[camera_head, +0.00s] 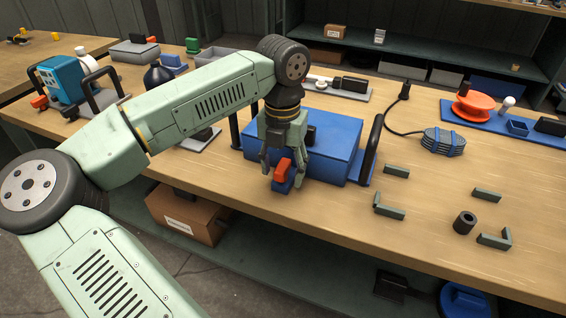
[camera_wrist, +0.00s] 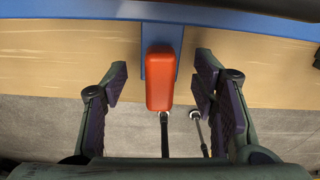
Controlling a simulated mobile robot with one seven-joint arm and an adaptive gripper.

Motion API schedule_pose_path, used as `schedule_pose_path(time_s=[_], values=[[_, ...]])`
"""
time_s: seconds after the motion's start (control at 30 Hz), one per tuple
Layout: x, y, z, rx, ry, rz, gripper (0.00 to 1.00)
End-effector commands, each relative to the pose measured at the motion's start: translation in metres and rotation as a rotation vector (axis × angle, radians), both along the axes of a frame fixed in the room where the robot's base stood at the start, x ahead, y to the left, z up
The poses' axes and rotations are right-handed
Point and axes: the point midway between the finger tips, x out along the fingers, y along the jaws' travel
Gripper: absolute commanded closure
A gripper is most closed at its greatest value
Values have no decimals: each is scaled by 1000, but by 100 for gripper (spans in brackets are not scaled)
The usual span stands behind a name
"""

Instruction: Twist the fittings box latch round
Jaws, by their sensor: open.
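The fittings box is most likely the blue box (camera_head: 318,149) on the bench, with a dark upright handle at each side. Its latch is an orange-red block (camera_head: 282,171) on a blue mount at the front face. In the wrist view the latch (camera_wrist: 162,78) stands upright, long side up and down, in front of the blue mount. My gripper (camera_head: 284,178) is at the front of the box, pointing down. In the wrist view my gripper (camera_wrist: 161,95) is open, one finger on each side of the latch, with a gap on both sides.
The wooden bench (camera_head: 330,222) has loose dark brackets and a dark ring (camera_head: 465,222) on the right. A coiled cable (camera_head: 443,141) lies behind them. A cardboard box (camera_head: 188,215) sits on the shelf below. A blue device (camera_head: 62,78) stands at the left.

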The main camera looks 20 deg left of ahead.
Motion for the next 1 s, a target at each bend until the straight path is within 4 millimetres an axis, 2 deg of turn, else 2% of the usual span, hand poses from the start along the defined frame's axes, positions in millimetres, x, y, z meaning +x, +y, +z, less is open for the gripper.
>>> schedule_pose_path(time_s=[0.23, 0.8, 1.0], values=[[0, 0, 6, 1, -1, 0, 47], [0, 0, 63, 0, 0, 0, 47], [0, 0, 71, 0, 0, 0, 47]])
